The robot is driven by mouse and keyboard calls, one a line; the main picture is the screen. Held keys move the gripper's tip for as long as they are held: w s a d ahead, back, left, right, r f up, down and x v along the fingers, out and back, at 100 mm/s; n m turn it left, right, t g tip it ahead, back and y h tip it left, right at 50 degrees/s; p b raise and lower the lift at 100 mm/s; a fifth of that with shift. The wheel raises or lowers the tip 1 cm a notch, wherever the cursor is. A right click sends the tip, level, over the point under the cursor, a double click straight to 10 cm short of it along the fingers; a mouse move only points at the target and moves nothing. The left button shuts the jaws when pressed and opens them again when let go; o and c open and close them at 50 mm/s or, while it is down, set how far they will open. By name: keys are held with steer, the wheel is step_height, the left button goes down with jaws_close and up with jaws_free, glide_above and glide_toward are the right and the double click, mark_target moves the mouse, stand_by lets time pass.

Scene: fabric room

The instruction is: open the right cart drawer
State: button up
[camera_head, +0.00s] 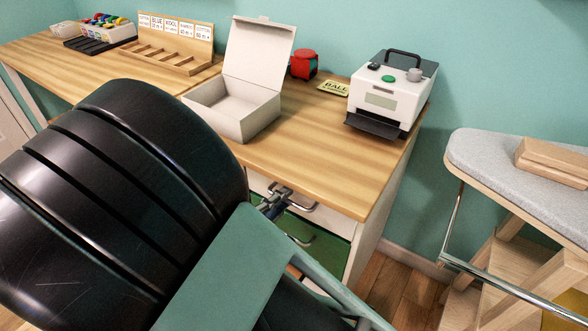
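A drawer unit sits under the right end of the wooden worktop. It has a white upper drawer front (333,219) and a green front (322,252) below it. A metal handle (301,207) shows on the white front, and another handle (301,240) shows on the green one. Both fronts look closed. My gripper (281,191) is at the white front, close to the left end of its handle. Whether it touches the handle is unclear. My large dark arm link hides most of the gripper and the left part of the drawer unit. The finger gap cannot be made out.
A grey padded board (500,165) on wooden legs stands at right. Some floor (395,290) shows between.

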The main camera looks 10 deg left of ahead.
steer(key=shift+w+d+f, duration=0.1)
steer(key=shift+w+d, duration=0.1)
steer(key=shift+w, duration=0.25)
jaws_close()
